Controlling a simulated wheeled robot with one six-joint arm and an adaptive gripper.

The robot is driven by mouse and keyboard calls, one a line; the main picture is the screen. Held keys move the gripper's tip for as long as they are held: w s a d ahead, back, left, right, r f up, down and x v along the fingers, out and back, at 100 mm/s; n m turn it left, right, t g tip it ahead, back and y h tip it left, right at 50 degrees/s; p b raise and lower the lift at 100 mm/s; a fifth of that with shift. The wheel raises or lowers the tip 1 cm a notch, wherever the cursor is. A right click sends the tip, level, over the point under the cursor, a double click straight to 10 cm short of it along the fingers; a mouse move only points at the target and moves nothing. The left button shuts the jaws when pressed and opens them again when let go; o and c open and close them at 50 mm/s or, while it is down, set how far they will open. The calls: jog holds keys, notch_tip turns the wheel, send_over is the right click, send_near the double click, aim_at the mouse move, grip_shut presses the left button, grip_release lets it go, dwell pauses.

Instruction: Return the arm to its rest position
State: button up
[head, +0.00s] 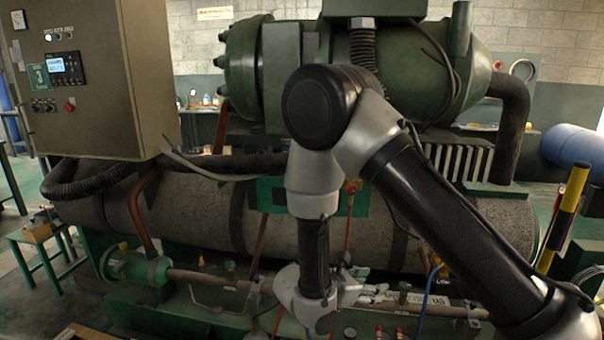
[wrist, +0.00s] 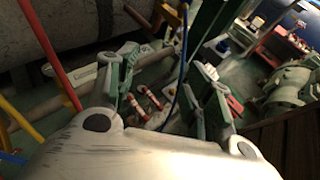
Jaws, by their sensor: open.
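My arm rises from the lower right in the head view, bends at an elbow high in the middle, and its forearm hangs down in front of the green machine (head: 420,75). The wrist is low, close to the pipes, and my gripper's fingers are not clear there. In the wrist view my gripper (wrist: 165,72) is open, its two fingers spread wide, with nothing held between them. Pipes and small red-and-metal fittings (wrist: 150,98) show beyond the gap. I cannot tell how near they are.
A grey control cabinet (head: 100,110) stands at upper left. A large insulated cylinder (head: 200,210) runs behind my arm. Red and blue hoses (head: 428,295) hang near the wrist. A yellow-and-black post (head: 565,220) stands at right, a small green table (head: 45,240) at left.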

jog(key=s+d+r+m+y, duration=0.3)
jog(key=s+d+r+m, duration=0.3)
jog(key=s+r+m, duration=0.1)
jog(key=s+d+r+m+g+y, duration=0.1)
jog(key=s+d+r+m+y, duration=0.3)
jog(key=r+m, duration=0.5)
jog(key=s+d+r+m+g+y, duration=0.1)
jog(key=s+d+r+m+y, duration=0.3)
jog(key=s+d+r+m, duration=0.4)
jog(key=d+v, duration=0.1)
jog(key=v, duration=0.4)
jog(key=shift+r, duration=0.3)
jog(key=shift+g, duration=0.3)
jog(key=shift+c, duration=0.2)
